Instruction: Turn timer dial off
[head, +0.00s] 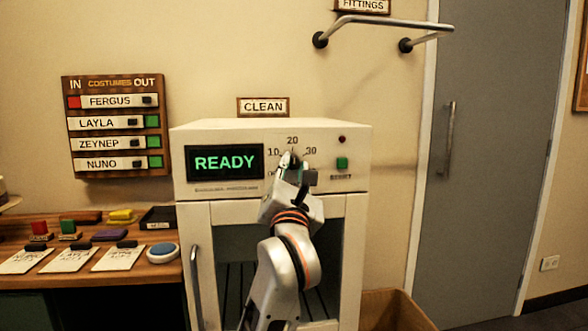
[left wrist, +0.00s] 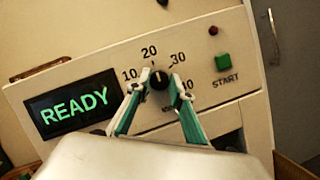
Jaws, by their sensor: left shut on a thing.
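The timer dial (left wrist: 159,80) is a round black knob on the front panel of a cream cabinet (head: 350,180). Numbers 10, 20 and 30 are printed around it, and its pale pointer mark looks turned up toward 20. My left gripper (left wrist: 158,84) has one finger on each side of the dial and is shut on it. In the head view my left gripper (head: 291,163) reaches up to the panel and hides most of the dial and the lettering below it. My right gripper is not in view.
Left of the dial a display (head: 224,162) reads READY in green. To the right are a green button (head: 342,163) and a dark red lamp (head: 342,139). A metal rail (head: 390,22) juts from the wall above. A wooden table (head: 150,268) with cards stands left.

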